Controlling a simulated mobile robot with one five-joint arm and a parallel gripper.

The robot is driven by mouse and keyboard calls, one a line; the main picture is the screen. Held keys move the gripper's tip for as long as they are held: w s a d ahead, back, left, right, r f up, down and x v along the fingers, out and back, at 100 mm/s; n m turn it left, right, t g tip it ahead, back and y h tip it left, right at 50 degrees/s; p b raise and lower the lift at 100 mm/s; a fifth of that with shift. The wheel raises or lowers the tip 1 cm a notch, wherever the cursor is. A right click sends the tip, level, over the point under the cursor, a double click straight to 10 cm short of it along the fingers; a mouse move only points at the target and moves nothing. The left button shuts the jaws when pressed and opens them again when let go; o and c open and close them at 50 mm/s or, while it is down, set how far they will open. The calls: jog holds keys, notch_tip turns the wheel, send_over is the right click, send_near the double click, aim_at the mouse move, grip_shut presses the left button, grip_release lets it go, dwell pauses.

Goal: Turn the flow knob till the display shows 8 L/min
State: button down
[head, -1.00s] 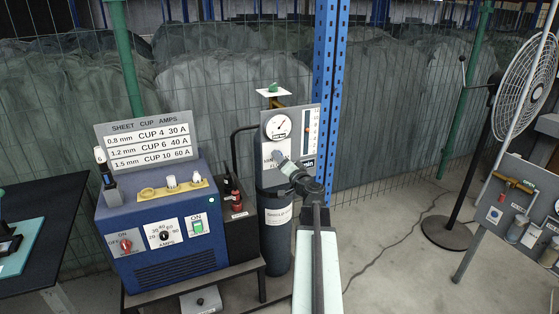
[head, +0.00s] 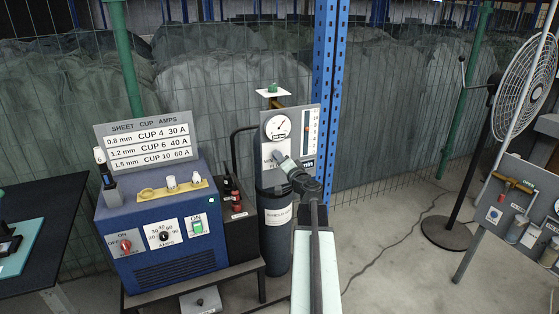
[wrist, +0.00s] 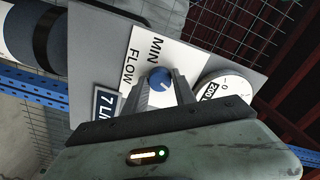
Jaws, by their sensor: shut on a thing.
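In the wrist view, the blue flow knob (wrist: 160,78) with a white mark sits on a white plate (wrist: 170,48) lettered MIN and FLOW. My gripper (wrist: 163,87) is shut on the knob, one finger on each side. The dark display (wrist: 105,102) shows "7 L/"; the rest is cut off behind my gripper. In the head view, my gripper (head: 284,163) reaches the grey panel (head: 297,112) below the round gauge (head: 278,127) and hides the knob. A flow tube (head: 307,127) with an orange-red float is on the panel's right.
A gas bottle (head: 277,238) stands below the panel. To the left is a blue welding machine (head: 163,230) with a sheet cup amps sign (head: 150,140). A blue post (head: 327,80) and wire fence stand close behind.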

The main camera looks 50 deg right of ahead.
jog(key=c, duration=1)
grip_release()
jog(key=v, duration=0.7)
jog(key=shift+s+a, duration=0.1)
jog(key=shift+s, duration=0.25)
